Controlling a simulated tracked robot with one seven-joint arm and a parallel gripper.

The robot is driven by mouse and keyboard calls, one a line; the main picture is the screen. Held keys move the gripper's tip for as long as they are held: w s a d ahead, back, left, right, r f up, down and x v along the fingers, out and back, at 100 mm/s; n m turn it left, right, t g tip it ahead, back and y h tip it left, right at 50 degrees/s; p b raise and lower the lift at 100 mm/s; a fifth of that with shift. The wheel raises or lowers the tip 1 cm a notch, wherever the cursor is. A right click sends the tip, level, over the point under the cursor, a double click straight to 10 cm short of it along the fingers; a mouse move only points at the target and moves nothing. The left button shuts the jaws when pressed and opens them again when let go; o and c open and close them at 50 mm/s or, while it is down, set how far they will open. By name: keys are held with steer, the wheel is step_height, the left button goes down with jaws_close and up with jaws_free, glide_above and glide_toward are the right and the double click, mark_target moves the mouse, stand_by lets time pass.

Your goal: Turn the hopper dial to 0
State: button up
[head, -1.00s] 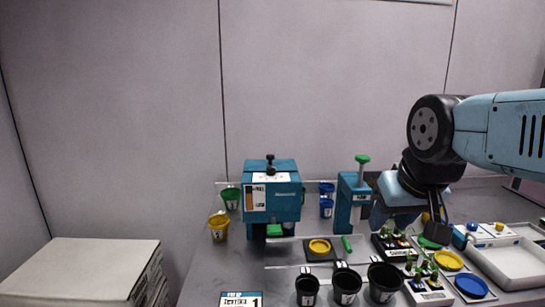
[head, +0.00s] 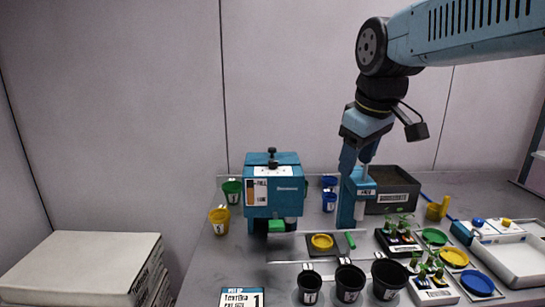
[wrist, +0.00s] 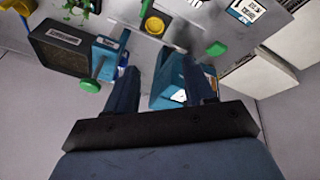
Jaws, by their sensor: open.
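The hopper is most likely the blue machine (head: 273,190) with a black knob (head: 272,152) on top and a striped label panel on its front. A green piece (head: 277,226) sits low on its front. I cannot make out a numbered dial or its setting. My gripper (head: 357,163) is open and empty, pointing down to the right of the hopper, apart from it, in front of or above the blue stand (head: 352,205). In the wrist view the hopper (wrist: 170,82) shows beyond and between my open fingers (wrist: 167,75).
Black cups (head: 350,283) stand along the front. Plant trays (head: 398,243) and a white tray (head: 512,262) lie right. White boxes (head: 80,268) stand left.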

steer(key=w+a+r+n+g, duration=0.2)
steer(key=w+a+r+n, duration=0.35)
steer(key=w+n, duration=0.3)
steer(key=n+g, duration=0.2)
steer(key=n, duration=0.7)
glide_above(273, 160)
step_height(273, 160, down, 12)
steer(key=shift+s+f, duration=0.1)
steer(key=shift+m, duration=0.25)
jaws_close()
